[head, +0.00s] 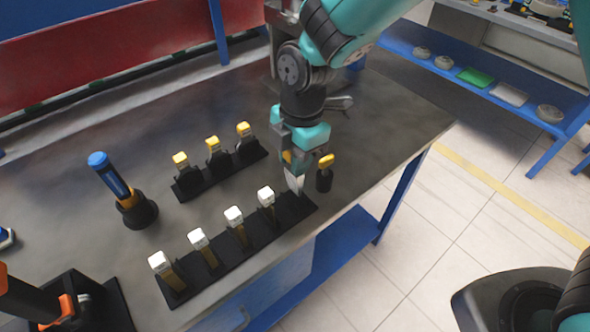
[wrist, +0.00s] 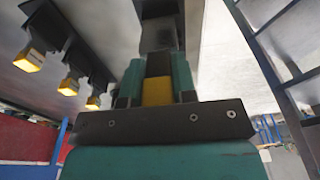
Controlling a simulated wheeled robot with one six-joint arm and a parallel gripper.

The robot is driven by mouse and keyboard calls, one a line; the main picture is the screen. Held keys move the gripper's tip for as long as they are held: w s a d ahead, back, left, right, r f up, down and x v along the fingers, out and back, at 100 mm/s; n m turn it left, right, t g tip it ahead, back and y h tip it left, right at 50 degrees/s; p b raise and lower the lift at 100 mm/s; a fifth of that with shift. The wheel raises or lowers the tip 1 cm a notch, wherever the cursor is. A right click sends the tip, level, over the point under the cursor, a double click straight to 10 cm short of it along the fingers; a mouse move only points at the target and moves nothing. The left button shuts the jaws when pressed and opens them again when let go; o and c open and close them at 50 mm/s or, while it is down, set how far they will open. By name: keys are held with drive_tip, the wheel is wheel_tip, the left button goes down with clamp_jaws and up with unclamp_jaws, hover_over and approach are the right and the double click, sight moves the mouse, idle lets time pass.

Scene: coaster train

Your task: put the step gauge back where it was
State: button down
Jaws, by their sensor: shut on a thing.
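My gripper (head: 298,160) points down at the right end of the front black rack (head: 228,256). It is shut on a narrow piece that I take to be the step gauge (head: 295,184). A pale, tapering part of it shows below the fingers in the head view. In the wrist view a yellow block (wrist: 157,92) shows between the teal fingers (wrist: 158,80). The lower end is at the rack's end; I cannot tell whether it is seated. Several white-topped pieces (head: 234,216) stand in a row along this rack.
A yellow-topped black piece (head: 325,172) stands close right of my gripper. A rear rack (head: 190,190) holds three yellow-topped pieces (head: 212,144). A blue-topped tool (head: 112,178) stands in a black holder at left. The table's right part (head: 395,115) is bare.

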drive_tip(key=shift+f+p, duration=0.3)
drive_tip(key=shift+f, duration=2.1)
drive_tip(key=shift+f, duration=0.15)
drive_tip(key=c, duration=0.9)
unclamp_jaws()
